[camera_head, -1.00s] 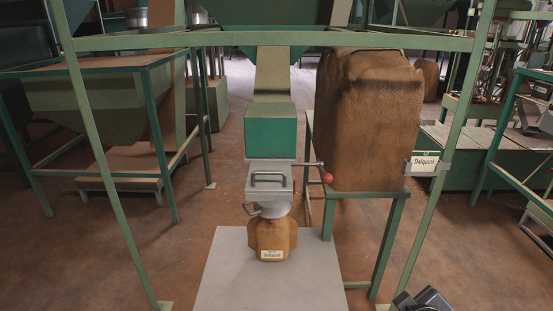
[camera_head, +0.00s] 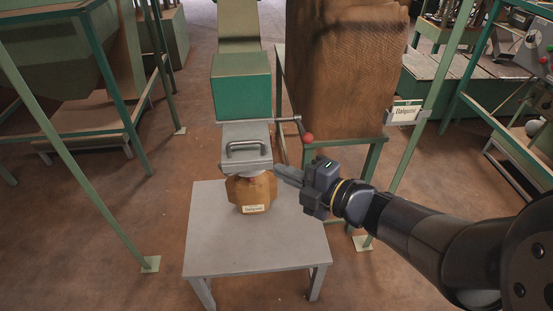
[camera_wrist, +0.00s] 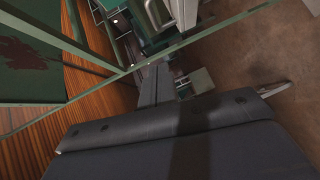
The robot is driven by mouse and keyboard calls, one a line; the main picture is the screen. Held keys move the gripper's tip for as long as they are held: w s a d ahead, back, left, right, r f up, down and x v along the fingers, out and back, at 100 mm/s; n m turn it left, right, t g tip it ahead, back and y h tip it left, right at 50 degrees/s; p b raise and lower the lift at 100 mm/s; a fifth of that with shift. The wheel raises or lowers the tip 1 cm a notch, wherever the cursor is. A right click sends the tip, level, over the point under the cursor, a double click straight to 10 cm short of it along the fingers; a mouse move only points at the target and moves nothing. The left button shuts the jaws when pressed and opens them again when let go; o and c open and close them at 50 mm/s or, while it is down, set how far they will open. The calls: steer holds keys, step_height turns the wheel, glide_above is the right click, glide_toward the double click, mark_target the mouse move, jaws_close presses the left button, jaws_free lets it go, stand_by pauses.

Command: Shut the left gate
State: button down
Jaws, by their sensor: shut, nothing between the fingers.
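A grey metal gate housing (camera_head: 235,134) with a bar handle (camera_head: 247,148) sits below the green box of the chute (camera_head: 241,86). A lever with a red knob (camera_head: 308,137) sticks out to its right. I see only one such gate, and its inner plate is hidden. A brown sack (camera_head: 243,190) labelled "Dalqurni" stands under its spout. My gripper (camera_head: 277,172) is shut and empty. Its fingertips point left, just right of the sack's top and below the lever, and I cannot tell whether they touch anything. The gripper also shows in the wrist view (camera_wrist: 154,84).
The sack stands on a grey table (camera_head: 215,245). A large brown sack (camera_head: 345,70) stands on a green stand to the right. Floor is open left of the table.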

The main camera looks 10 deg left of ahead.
mark_target(252, 135)
steer(key=x, duration=0.3)
steer(key=w+x, duration=0.1)
steer(key=x, duration=0.3)
steer(key=d+p+x, duration=0.1)
steer(key=x, duration=0.3)
steer(key=shift+w+f, duration=0.1)
steer(key=shift+w, duration=0.25)
steer(key=shift+w+a+f, duration=0.1)
steer(key=shift+w+f, duration=0.05)
steer(key=shift+w, duration=0.35)
steer(key=w+a, duration=0.1)
steer(key=w, duration=0.6)
steer(key=w+a+b, duration=0.1)
steer(key=w, duration=0.3)
steer(key=shift+a, duration=0.3)
steer(key=shift+r, duration=0.2)
steer(key=shift+w, duration=0.1)
